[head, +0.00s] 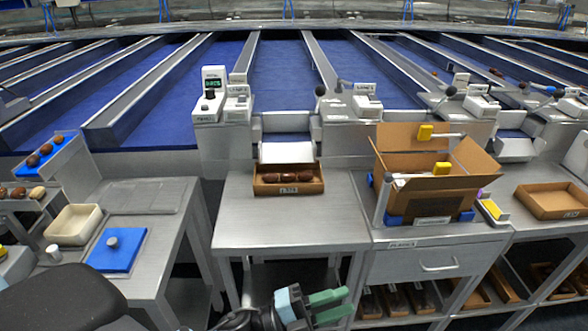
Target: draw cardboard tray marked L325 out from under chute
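A brown cardboard tray (259,189) stands at the back of the middle steel table, just below the mouth of a white chute (287,152). Several dark dates lie in a row in it. My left gripper (336,304) is low at the bottom of the head view, in front of the table's front edge and well apart from the tray. Its two green fingers stand apart with nothing seen between them. My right gripper is not in view.
The steel table (287,225) is bare in front of the tray. To the right, an open cardboard box (441,197) stands on a drawer cabinet. Another cardboard tray (551,204) lies at far right. At left are a blue pad (107,260) and a cream bin (73,222).

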